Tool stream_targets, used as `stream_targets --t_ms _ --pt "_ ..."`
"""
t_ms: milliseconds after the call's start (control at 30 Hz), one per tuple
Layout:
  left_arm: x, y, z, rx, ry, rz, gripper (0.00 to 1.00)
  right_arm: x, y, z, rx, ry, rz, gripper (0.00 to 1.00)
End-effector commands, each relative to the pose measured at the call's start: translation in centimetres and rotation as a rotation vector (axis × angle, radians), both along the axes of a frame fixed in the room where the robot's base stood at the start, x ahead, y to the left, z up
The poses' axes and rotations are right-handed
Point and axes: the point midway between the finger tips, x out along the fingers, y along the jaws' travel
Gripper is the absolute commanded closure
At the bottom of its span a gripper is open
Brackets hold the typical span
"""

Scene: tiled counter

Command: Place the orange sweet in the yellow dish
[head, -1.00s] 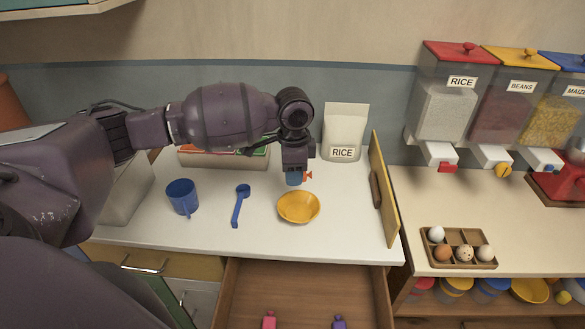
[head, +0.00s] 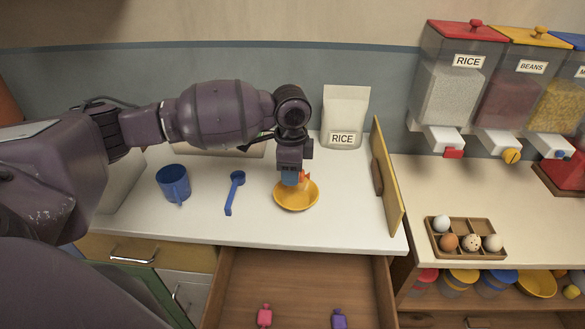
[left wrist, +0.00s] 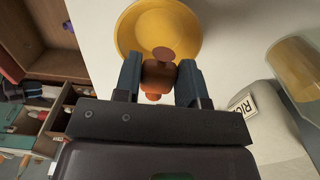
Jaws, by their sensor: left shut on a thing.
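The yellow dish (head: 297,203) stands on the white counter, below my left gripper (head: 295,181). The orange sweet (head: 305,177) shows at the fingertips, over the dish's back part. In the left wrist view the orange sweet (left wrist: 158,76) sits between the two blue fingers of my left gripper (left wrist: 160,80), which are shut on it. The yellow dish (left wrist: 150,22) lies beyond it there. I cannot tell whether the sweet touches the dish. My right gripper is not in view.
A blue mug (head: 174,184) and a blue scoop (head: 233,192) stand left of the dish. A rice bag (head: 344,118) is behind, and an upright yellow board (head: 386,185) is to the right. An open drawer (head: 290,280) holding a pink and a purple sweet is in front.

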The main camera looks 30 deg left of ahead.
Motion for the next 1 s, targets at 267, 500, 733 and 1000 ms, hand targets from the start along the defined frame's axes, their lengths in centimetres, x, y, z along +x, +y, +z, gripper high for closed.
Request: stream_targets --t_ms 267,500,733,1000 --pt "0.0 0.0 -3.3 0.001 0.006 -0.001 0.85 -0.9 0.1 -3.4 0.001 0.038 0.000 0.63" --pt "0.0 0.0 -4.8 0.001 0.003 0.000 0.85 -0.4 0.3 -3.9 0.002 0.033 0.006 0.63" --pt "0.0 0.0 -5.3 0.001 0.000 0.000 0.85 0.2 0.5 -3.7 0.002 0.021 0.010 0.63" --pt "0.0 0.0 -5.2 0.000 -0.001 0.000 0.85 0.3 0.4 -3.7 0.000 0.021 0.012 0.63"
